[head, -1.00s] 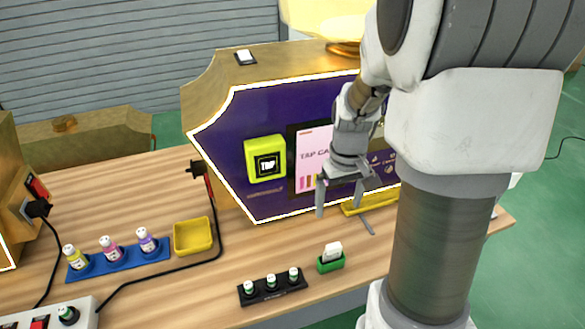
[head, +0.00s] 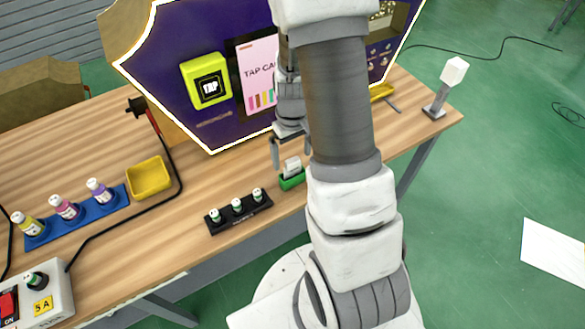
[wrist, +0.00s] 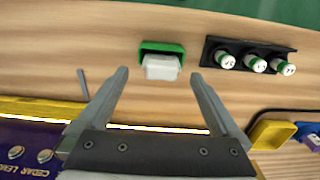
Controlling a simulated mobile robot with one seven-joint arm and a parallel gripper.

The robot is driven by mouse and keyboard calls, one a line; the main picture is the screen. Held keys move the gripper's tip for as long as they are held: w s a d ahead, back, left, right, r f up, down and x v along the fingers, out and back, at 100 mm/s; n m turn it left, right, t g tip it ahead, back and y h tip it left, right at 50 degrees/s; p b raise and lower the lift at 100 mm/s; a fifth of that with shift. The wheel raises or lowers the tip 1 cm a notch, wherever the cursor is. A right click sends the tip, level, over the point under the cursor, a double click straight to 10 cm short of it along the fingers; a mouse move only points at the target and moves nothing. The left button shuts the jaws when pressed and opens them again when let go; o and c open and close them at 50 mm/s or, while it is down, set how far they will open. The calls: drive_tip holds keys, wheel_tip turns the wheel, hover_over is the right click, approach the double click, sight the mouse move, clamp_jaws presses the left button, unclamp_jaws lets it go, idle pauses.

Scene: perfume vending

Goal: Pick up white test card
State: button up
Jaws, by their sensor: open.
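The white test card (head: 292,166) stands in a small green holder (head: 291,183) near the front edge of the wooden table. In the wrist view the white card (wrist: 161,67) shows in front of its green holder (wrist: 162,48), between the lines of my fingers and beyond their tips. My gripper (head: 291,154) is open and empty, above and just behind the card in the head view. In the wrist view my gripper (wrist: 158,76) shows both fingers spread wide. My arm hides part of the table to the right of the holder.
A black rack (head: 238,212) with small green-and-white vials stands left of the holder. A yellow tray (head: 150,178) and a blue rack (head: 77,217) of bottles are further left. The purple vending machine (head: 170,60) rises behind. A white-headed stand (head: 445,85) is at the right.

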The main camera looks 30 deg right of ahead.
sight(293, 172)
drive_tip(key=f, duration=0.4)
drive_tip(key=shift+s+a+f+b, duration=0.1)
drive_tip(key=shift+s+f+b, duration=0.05)
drive_tip(key=shift+s+b, duration=0.15)
drive_tip(key=shift+c, duration=0.3)
drive_tip(key=c, duration=1.3)
drive_tip(key=shift+c, duration=0.2)
